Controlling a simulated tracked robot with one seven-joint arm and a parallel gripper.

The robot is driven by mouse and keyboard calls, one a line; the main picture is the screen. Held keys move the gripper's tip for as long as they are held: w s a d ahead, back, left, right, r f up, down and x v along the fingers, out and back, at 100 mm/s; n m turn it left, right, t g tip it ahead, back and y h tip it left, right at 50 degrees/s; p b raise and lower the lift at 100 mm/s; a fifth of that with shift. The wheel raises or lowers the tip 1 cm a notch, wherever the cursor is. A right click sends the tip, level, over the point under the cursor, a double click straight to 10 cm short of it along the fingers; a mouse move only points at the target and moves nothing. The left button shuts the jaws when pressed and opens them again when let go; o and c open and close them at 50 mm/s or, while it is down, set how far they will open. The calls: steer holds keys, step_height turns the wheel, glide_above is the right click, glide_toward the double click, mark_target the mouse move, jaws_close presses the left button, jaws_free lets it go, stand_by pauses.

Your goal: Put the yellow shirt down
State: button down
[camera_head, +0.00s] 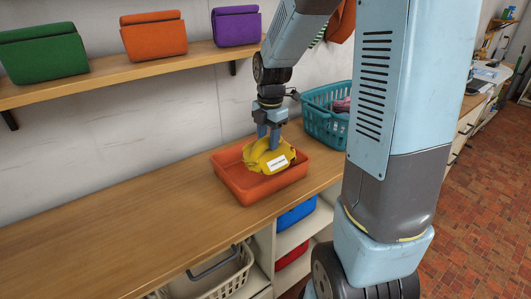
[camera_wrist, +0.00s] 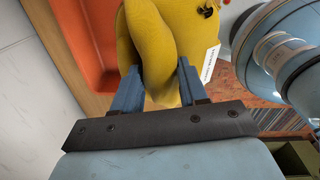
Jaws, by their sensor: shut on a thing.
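The yellow shirt (camera_head: 262,152) is a bunched cloth with a white label, inside the outline of an orange-red tub (camera_head: 237,190) on the wooden counter. My gripper (camera_head: 269,136) points down over the tub, shut on the shirt's upper part. In the wrist view the shirt (camera_wrist: 152,45) bulges between the two blue fingers of my gripper (camera_wrist: 157,85), with the tub's orange wall (camera_wrist: 92,40) beside it. I cannot tell whether the shirt touches the tub floor.
A teal basket (camera_head: 322,118) stands right of the tub, near my arm. The wooden counter (camera_head: 130,225) is clear to the left. A wall shelf (camera_head: 110,83) holds green, orange and purple folded items. Below the counter are a pale basket (camera_head: 215,275) and a blue item (camera_head: 296,212).

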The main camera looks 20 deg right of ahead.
steer(key=w+d+f, duration=0.1)
steer(key=w+f, duration=0.1)
steer(key=f, duration=0.1)
steer(key=w+f, duration=0.3)
steer(key=f, duration=0.1)
steer(key=w+d+f, duration=0.1)
steer(key=w+f, duration=0.2)
steer(key=shift+d+f, duration=0.3)
steer(key=shift+d, duration=0.05)
steer(key=c, duration=0.6)
jaws_free()
